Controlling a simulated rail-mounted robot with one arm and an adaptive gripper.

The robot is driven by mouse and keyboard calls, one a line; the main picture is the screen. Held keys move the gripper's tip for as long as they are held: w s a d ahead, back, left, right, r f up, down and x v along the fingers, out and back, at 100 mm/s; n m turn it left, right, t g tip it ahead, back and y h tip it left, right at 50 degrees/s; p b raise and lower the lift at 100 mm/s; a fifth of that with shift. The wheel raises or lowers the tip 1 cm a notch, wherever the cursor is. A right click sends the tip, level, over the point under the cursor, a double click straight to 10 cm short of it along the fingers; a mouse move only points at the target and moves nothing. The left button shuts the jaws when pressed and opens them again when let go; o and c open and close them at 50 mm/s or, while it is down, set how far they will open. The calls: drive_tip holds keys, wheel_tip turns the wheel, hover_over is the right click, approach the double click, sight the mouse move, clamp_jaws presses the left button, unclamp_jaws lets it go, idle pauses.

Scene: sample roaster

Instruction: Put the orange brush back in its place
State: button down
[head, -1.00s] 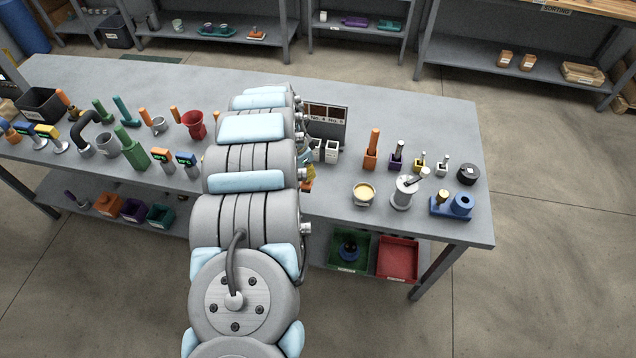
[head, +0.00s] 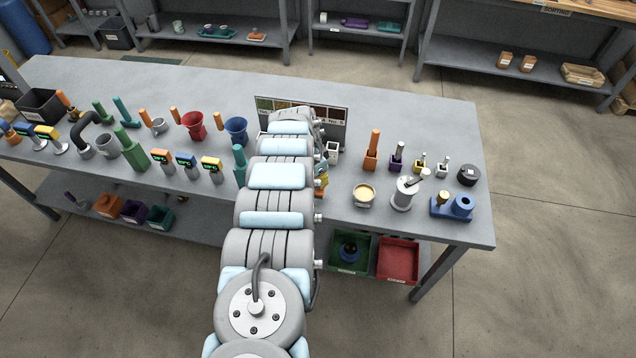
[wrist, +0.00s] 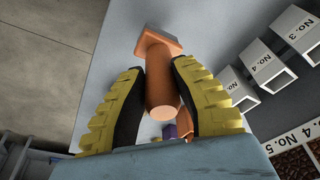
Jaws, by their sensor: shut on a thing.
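In the wrist view, my gripper (wrist: 158,70) with yellow-backed fingers is shut on an orange brush (wrist: 162,92). The fingers close on its round handle, and its wider square end (wrist: 156,40) shows beyond the fingertips. Bristles cannot be made out. In the head view my arm hides the brush; only a bit of yellow gripper (head: 322,180) shows beside the arm, over the table front. An orange block with an upright orange handle (head: 374,140) stands on the table to the right of the arm. A small orange thing (wrist: 186,128) shows beneath the held brush's handle in the wrist view.
The table's (head: 300,212) left half holds several tools, cups and a red funnel (head: 194,126). At right stand purple (head: 396,160), yellow and white blocks, a cream-topped cup (head: 364,194) and a metal canister (head: 404,194). White numbered boxes (wrist: 265,65) stand near my gripper.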

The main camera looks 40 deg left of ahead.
drive_tip(key=shift+s+f+b, duration=0.1)
drive_tip(key=shift+f+b, duration=0.2)
drive_tip(key=shift+f, duration=1.05)
drive_tip(key=shift+a, duration=0.1)
drive_tip(key=c, duration=1)
unclamp_jaws()
drive_tip(key=shift+r, duration=0.2)
drive_tip(key=shift+p+v, duration=0.4)
drive_tip(key=shift+v, duration=0.45)
drive_tip(key=shift+r, duration=0.55)
drive_tip(key=v, duration=0.8)
drive_tip(key=shift+r, duration=0.35)
